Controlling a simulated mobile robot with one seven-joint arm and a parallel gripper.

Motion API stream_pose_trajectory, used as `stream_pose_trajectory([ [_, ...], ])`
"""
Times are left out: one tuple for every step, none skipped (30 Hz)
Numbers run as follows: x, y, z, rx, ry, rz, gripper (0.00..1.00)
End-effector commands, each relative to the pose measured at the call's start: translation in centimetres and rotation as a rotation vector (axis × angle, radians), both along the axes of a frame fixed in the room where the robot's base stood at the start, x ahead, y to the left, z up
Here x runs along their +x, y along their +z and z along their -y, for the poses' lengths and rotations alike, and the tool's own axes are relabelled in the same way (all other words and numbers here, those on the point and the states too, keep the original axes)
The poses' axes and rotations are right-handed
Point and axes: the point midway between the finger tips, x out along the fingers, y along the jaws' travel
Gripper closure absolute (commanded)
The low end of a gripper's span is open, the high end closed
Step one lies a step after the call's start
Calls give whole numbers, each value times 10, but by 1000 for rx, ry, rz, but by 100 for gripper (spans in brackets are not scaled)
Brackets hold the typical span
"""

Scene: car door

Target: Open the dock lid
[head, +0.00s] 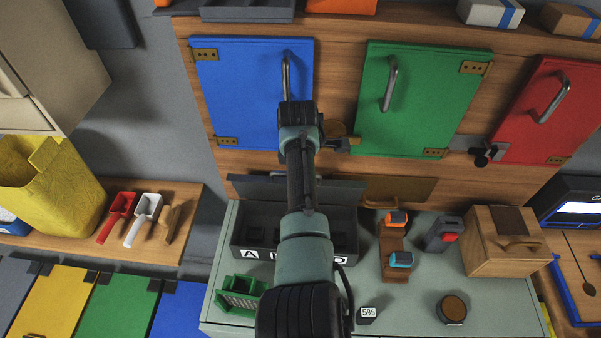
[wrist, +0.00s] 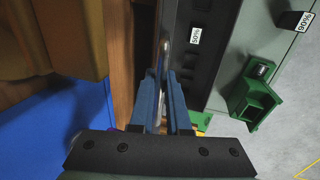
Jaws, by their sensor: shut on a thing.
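The dock (head: 238,253) is a long dark box with white letter labels on the grey-green cabinet top. Its dark lid (head: 262,188) stands raised along the box's back edge, near the wooden wall, and the compartments show open in front. My arm crosses in front of the lid and dock and hides their middle; my gripper is hidden behind it in the head view. In the wrist view my gripper (wrist: 169,76) has its blue fingers closed on a thin part at the lid, beside the dark dock (wrist: 205,62). The exact contact is hard to make out.
The blue door (head: 240,85), green door (head: 425,97) and red door (head: 540,105) are shut above. A green holder (head: 238,293) stands in front of the dock. An orange-and-blue tool stand (head: 393,250) and wooden box (head: 505,243) are to the right.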

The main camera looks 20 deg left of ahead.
Motion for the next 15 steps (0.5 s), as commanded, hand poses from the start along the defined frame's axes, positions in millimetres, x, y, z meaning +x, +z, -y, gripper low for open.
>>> stream_pose_trajectory([
  [-1,-1,0,0,1,-1,100],
  [-1,-1,0,0,1,-1,100],
  [-1,-1,0,0,1,-1,82],
  [-1,-1,0,-1,1,-1,76],
  [-1,-1,0,-1,1,-1,71],
  [-1,-1,0,-1,1,-1,64],
  [0,-1,0,-1,1,-1,58],
  [0,-1,0,-1,1,-1,56],
  [0,0,0,-1,1,-1,56],
  [0,0,0,-1,1,-1,56],
  [0,0,0,-1,1,-1,56],
  [0,0,0,0,1,0,56],
  [0,0,0,0,1,0,56],
  [0,0,0,0,1,0,56],
  [0,0,0,0,0,0,56],
])
